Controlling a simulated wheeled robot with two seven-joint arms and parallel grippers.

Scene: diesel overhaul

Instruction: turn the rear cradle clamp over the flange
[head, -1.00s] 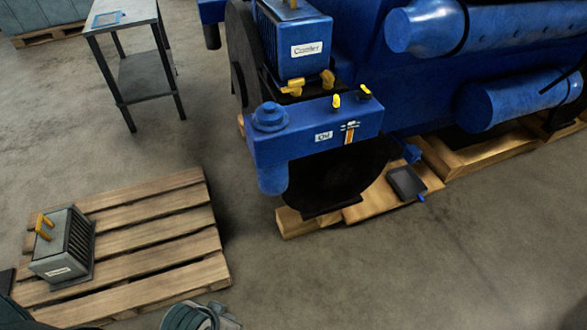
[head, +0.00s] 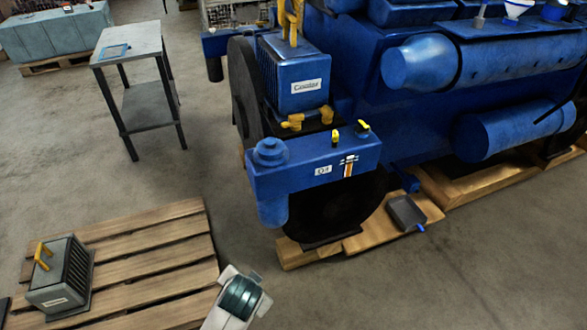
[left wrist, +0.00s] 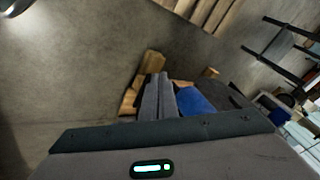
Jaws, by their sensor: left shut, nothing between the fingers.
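A blue finned cooler box (head: 297,80) with a yellow top handle (head: 290,22) sits on the end of the blue engine. Two yellow clamps show at its foot: a left one (head: 292,122) and a right one (head: 327,113). I cannot tell which is the rear clamp, and the flange is not clear at this size. My left arm's wrist shows at the bottom of the head view, well below and apart from the clamps. My left gripper (left wrist: 158,98) shows in the left wrist view with its fingers together and empty. My right gripper is not in view.
A blue block (head: 318,172) with two yellow-tipped levers juts out below the clamps. A grey finned unit (head: 62,275) stands on a wooden pallet (head: 150,249). A grey side table (head: 130,49) stands at the upper left. A dark tray (head: 407,213) lies beside the engine. The floor at lower right is clear.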

